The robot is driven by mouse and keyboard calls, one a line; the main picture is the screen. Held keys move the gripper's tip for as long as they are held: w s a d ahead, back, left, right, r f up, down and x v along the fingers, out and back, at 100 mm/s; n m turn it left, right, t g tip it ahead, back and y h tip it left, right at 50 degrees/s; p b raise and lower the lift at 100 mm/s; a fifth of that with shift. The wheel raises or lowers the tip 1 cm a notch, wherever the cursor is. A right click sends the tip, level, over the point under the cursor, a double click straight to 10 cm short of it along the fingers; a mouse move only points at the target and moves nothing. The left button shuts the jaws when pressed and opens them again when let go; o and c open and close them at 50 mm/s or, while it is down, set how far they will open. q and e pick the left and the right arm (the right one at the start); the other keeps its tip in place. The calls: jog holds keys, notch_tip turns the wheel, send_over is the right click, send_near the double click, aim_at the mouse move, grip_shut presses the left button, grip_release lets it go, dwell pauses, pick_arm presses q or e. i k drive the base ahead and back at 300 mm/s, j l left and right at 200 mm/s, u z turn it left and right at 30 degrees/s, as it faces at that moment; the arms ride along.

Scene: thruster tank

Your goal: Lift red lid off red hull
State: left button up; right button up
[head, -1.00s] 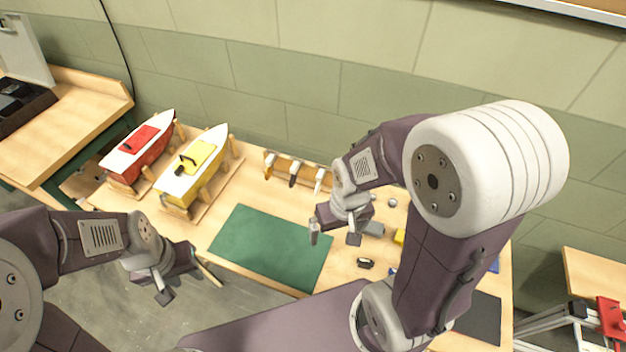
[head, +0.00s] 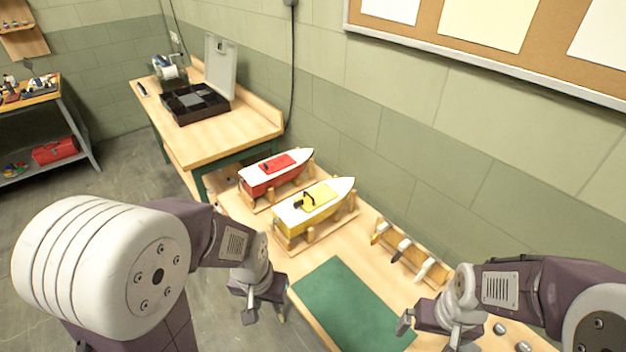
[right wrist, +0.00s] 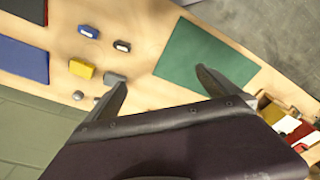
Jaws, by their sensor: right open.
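The red hull (head: 257,184) stands on a wooden cradle at the back of the bench, with its bow to the right. The red lid (head: 277,163) lies on its white deck and has a small dark handle. My left gripper (head: 264,314) hangs in front of the bench, well short of the red hull. I cannot tell whether its fingers are apart. My right gripper (head: 425,335) is open and empty near the green mat (head: 345,305). In the right wrist view, its fingers (right wrist: 162,80) are spread, with the mat (right wrist: 205,55) beyond them.
A yellow hull (head: 292,223) with a yellow lid (head: 319,197) stands in front of the red one. A tool rack (head: 413,256) is to the right. A side table (head: 220,143) behind holds an open dark case (head: 190,104). Small blocks, including a yellow one (right wrist: 82,68), lie on the bench.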

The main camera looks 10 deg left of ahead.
aim_at(273, 166)
jog(key=i+j, duration=0.3)
jog(key=j, duration=0.3)
jog(key=i+j+u, duration=0.15)
jog(key=i+j, duration=0.15)
jog(key=j, duration=0.25)
jog(key=i+j, duration=0.35)
jog(key=j, duration=0.2)
jog(key=i+j+u, duration=0.1)
jog(key=i+j, duration=0.25)
jog(key=j, duration=0.2)
jog(key=i+j, duration=0.35)
jog(key=j, duration=0.2)
jog(key=u, duration=0.05)
